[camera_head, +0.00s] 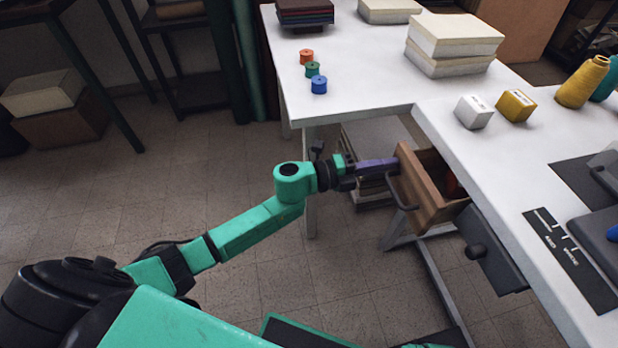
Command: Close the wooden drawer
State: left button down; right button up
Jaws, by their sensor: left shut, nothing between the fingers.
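The wooden drawer (433,213) sticks out from under the white table, open, with its hollow inside showing and something reddish in it. A dark curved handle (401,192) is on its front. My left arm reaches in from the left, and my left gripper (392,164) is shut, with its purple fingers at the upper far corner of the drawer front. They look to be touching or very close to the wood; I cannot tell which. Nothing shows between the fingers. My right gripper is not in view.
A dark drawer (492,250) with a round knob sits below and right of the wooden one. The white table (520,170) overhangs both. Spools, small boxes and book stacks stand on the tabletops. A table leg (311,190) stands just behind my left wrist.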

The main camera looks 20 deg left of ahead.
aim_at(411, 158)
pick_arm(q)
jog(key=b+x, duration=0.1)
jog(key=x, duration=0.4)
jog(key=shift+w+d, duration=0.15)
jog(key=shift+d, duration=0.1)
jog(key=shift+w+d, duration=0.15)
jog(key=shift+d, duration=0.15)
jog(key=shift+r, duration=0.15)
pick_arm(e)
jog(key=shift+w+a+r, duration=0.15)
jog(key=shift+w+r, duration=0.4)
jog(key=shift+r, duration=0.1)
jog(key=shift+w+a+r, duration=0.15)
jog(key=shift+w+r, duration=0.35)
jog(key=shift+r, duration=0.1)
pick_arm(q)
jog(key=shift+r, duration=0.1)
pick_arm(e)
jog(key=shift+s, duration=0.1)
